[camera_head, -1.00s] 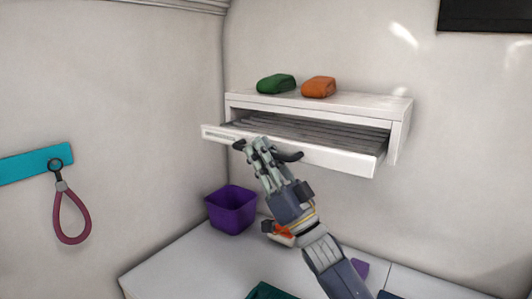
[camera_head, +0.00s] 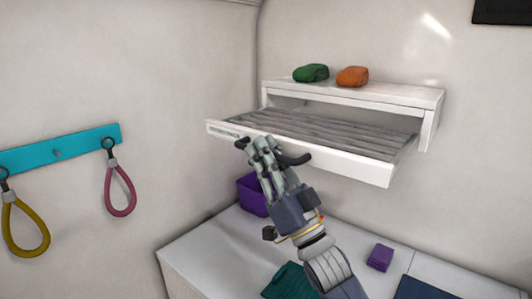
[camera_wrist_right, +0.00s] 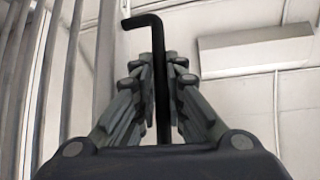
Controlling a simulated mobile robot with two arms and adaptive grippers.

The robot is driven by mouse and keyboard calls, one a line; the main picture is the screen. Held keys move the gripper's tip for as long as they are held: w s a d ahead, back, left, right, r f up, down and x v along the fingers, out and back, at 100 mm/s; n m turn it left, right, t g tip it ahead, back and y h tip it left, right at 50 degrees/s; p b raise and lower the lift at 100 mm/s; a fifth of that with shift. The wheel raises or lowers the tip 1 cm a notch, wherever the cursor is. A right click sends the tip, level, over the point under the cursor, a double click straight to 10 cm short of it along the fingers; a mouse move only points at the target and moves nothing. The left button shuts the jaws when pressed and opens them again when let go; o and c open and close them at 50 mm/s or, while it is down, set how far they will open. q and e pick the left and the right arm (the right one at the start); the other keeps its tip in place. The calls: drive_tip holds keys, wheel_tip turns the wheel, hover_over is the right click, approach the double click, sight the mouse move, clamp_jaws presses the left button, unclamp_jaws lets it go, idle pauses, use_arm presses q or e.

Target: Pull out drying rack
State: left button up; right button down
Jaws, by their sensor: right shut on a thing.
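The white drying rack (camera_head: 350,162) is a slatted drawer in a white wall-mounted housing (camera_head: 395,95). It stands well out of the housing, its grey slats showing. My right gripper (camera_head: 258,150) is at the rack's front panel, left of its middle, shut on the dark handle (camera_head: 296,159). In the right wrist view, the black handle bar (camera_wrist_right: 158,70) runs between the two fingers, with the slats at the left. The fingers hide part of the handle. My left gripper is not in view.
A green bundle (camera_head: 311,73) and an orange bundle (camera_head: 352,76) lie on the housing. Below is a white counter (camera_head: 215,245) with a purple bin (camera_head: 252,195), a purple block (camera_head: 380,257) and a teal cloth (camera_head: 290,281). Loops hang from a teal wall strip (camera_head: 70,148) at left.

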drive_tip(key=c, duration=1.9)
unclamp_jaws()
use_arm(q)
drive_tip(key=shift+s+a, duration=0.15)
use_arm(e)
drive_tip(key=v, duration=1.2)
